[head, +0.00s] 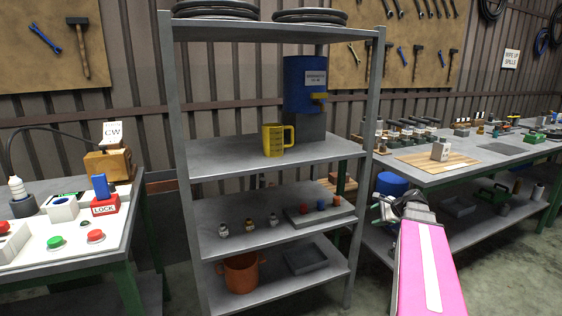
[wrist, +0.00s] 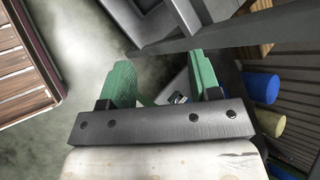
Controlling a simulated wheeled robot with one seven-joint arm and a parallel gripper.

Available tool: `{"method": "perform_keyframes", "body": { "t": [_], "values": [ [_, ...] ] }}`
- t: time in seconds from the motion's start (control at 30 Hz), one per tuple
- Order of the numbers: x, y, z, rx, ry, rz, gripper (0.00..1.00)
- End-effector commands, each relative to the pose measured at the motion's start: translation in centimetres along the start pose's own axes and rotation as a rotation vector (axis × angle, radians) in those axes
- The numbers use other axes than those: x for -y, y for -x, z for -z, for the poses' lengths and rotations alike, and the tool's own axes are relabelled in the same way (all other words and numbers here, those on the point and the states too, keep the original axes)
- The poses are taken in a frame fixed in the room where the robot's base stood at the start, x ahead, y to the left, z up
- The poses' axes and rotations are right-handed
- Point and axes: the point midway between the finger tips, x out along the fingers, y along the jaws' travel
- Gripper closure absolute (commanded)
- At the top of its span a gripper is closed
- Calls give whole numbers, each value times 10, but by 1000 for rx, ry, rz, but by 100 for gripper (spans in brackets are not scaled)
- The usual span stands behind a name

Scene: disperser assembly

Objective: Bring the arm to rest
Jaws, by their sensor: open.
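My gripper (head: 388,207) is at the end of my pink arm, on the right side of the shelf rack in the head view. In the wrist view my gripper (wrist: 161,78) shows two green fingers spread apart. Nothing is held between them; floor and a small part of the scene below show through the gap. The gripper looks apart from the rack and the right workbench, though its exact distance to them is hard to tell.
A grey shelf rack (head: 268,150) holds a yellow jug (head: 276,140), a blue dispenser (head: 305,85) and an orange pot (head: 241,273). A workbench (head: 480,150) stands right, a blue drum (head: 391,184) beneath. A left table (head: 75,262) carries buttons. Floor shows at lower right.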

Motion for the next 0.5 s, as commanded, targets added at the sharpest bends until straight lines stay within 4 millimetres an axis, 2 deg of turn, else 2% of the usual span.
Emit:
{"method": "perform_keyframes", "body": {
  "t": [0.03, 0.2, 0.33, 0.5],
  "values": [
    [-21, -18, -15, -14, 86, -61, 43],
    [-79, -63, -47, -54, 398, -263, 43],
    [-124, -88, -69, -63, 644, -421, 43],
    [-179, -109, -95, -45, 972, -628, 43]
  ]
}}
